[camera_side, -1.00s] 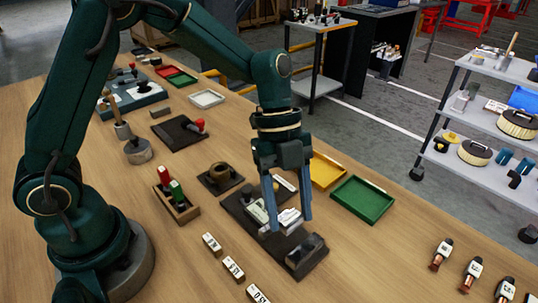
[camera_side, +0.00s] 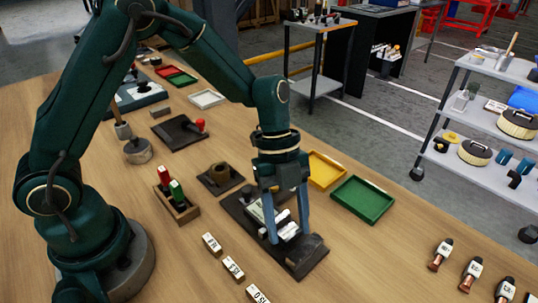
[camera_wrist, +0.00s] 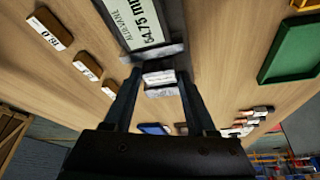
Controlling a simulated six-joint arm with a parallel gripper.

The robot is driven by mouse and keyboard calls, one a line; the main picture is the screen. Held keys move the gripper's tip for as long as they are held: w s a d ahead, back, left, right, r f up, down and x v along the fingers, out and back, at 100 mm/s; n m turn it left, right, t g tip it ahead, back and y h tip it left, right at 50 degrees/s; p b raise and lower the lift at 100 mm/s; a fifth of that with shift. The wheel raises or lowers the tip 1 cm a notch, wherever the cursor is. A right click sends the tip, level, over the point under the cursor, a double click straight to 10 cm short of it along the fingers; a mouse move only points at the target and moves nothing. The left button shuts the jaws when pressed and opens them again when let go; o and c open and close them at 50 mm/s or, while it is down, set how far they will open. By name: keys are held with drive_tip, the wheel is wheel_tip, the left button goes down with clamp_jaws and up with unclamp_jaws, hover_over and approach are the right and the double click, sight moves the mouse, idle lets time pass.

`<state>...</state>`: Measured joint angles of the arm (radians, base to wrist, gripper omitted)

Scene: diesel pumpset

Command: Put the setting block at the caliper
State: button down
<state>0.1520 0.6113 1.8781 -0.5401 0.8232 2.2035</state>
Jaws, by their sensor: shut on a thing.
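The caliper is a long dark fixture (camera_side: 308,256) on the wooden bench in the side view. In the wrist view its display (camera_wrist: 140,22) reads 54.75 mm, with "ALU VANE" beside it. My gripper (camera_side: 287,238) points down over the near part of the caliper. It is shut on the setting block (camera_side: 288,231), a small silver-white labelled block, which also shows between the fingers in the wrist view (camera_wrist: 160,79). The block is at or just above the caliper; whether it touches is unclear. The fingers hide part of the caliper.
A row of labelled blocks (camera_side: 233,268) lies left of the caliper. A holder with red and green handles (camera_side: 176,205) stands further left. A green tray (camera_side: 362,200) and a yellow tray (camera_side: 326,170) lie to the right.

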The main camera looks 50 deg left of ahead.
drive_tip(key=shift+f, duration=0.3)
idle(0.5)
drive_tip(key=shift+c, duration=0.6)
unclamp_jaws()
drive_tip(key=shift+r, duration=3.5)
